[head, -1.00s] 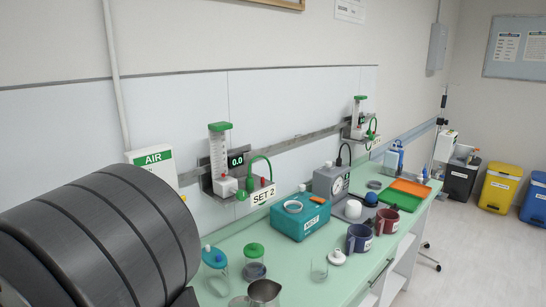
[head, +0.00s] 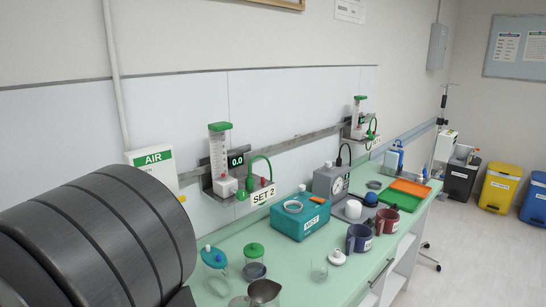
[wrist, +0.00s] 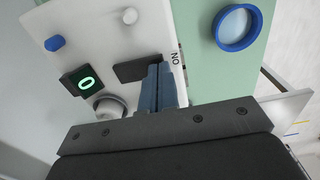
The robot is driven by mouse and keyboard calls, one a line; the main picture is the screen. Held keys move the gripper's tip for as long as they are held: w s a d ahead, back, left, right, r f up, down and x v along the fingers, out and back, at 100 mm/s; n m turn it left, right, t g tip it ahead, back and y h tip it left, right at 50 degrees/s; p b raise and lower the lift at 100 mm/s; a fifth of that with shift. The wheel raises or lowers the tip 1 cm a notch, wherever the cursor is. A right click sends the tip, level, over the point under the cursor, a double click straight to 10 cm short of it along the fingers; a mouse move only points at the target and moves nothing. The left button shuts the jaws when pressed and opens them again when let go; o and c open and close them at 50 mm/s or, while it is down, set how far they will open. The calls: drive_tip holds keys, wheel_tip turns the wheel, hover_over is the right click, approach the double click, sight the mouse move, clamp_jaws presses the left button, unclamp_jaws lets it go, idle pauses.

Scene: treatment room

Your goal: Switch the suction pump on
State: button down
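In the wrist view, a white device (wrist: 100,40) lies under my gripper. It has a small black display with a green 0 (wrist: 86,83), a pale round knob (wrist: 110,107), a blue cap (wrist: 55,43), and a dark switch-like plate (wrist: 135,70) near an ON label (wrist: 175,58). I cannot read a name on it. My gripper (wrist: 160,68) is shut, its blue-grey fingers together with nothing seen between them. Their tips are right beside the dark plate; I cannot tell whether they touch it. My gripper does not show in the head view.
A blue-rimmed round vessel (wrist: 237,27) stands on the green surface beside the device. In the head view, the green bench (head: 300,260) holds a teal box (head: 300,218), a grey gauge unit (head: 325,182), mugs (head: 359,238) and jars. My dark arm covers the lower left.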

drive_tip(key=shift+f, duration=0.1)
drive_tip(key=shift+r, duration=3.55)
wheel_tip(320, 180, down, 7)
drive_tip(key=shift+f, duration=0.1)
drive_tip(key=shift+r, duration=0.3)
